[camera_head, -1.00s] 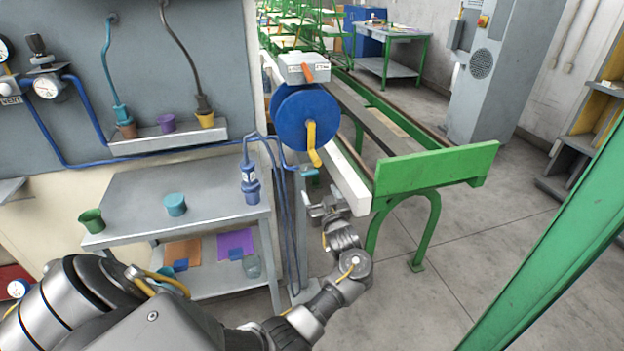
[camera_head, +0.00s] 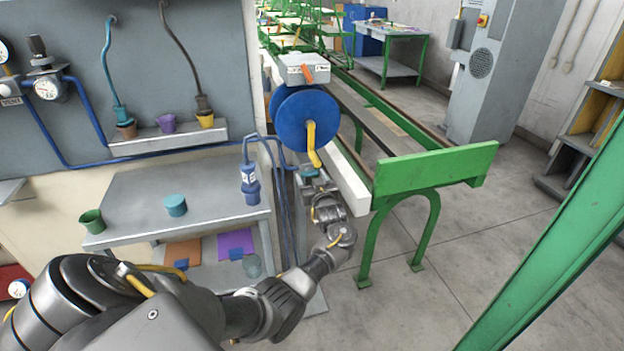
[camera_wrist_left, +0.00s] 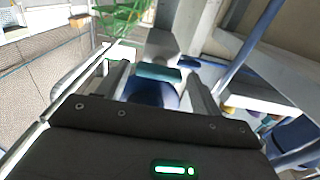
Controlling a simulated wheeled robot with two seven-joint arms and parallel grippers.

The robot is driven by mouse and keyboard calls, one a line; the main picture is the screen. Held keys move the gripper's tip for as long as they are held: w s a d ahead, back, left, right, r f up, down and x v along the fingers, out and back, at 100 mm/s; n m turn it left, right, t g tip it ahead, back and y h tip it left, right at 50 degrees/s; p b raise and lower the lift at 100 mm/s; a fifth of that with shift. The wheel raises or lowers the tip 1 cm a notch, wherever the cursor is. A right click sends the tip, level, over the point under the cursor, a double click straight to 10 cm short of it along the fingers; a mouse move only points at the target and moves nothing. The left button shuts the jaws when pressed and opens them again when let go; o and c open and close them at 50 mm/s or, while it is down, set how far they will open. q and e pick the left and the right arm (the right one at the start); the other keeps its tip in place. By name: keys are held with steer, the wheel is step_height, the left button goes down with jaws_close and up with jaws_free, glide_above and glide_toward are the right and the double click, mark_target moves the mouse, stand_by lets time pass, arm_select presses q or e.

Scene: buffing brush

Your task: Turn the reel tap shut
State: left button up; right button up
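The reel tap (camera_head: 308,171) is a small teal handle on a post just below the blue hose reel (camera_head: 303,118). My left gripper (camera_head: 311,182) is right below the tap in the head view. In the left wrist view the teal tap handle (camera_wrist_left: 160,74) lies crosswise between and beyond the two spread fingers of my left gripper (camera_wrist_left: 160,85). The gripper is open, with a gap on both sides; whether a finger touches the handle I cannot tell. My right gripper is not in view.
Blue hoses and a blue plug (camera_head: 249,178) are to the left, beside a grey shelf table (camera_head: 140,200). A green-ended conveyor (camera_head: 435,165) stands to the right. Floor is open at lower right.

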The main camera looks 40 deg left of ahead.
arm_select(q)
steer(key=shift+d, duration=0.1)
steer(key=c, duration=0.7)
steer(key=m+p, duration=0.2)
steer(key=m, duration=0.1)
steer(key=shift+r+p, duration=0.15)
steer(key=shift+p, duration=0.2)
steer(key=m+p, duration=0.2)
steer(key=m, duration=0.2)
steer(key=m+p, duration=0.2)
steer(key=m, duration=0.3)
steer(key=shift+p, duration=0.4)
steer(key=m+p, duration=0.1)
steer(key=m, duration=0.4)
steer(key=shift+m+p, duration=0.35)
steer(key=shift+m, duration=0.05)
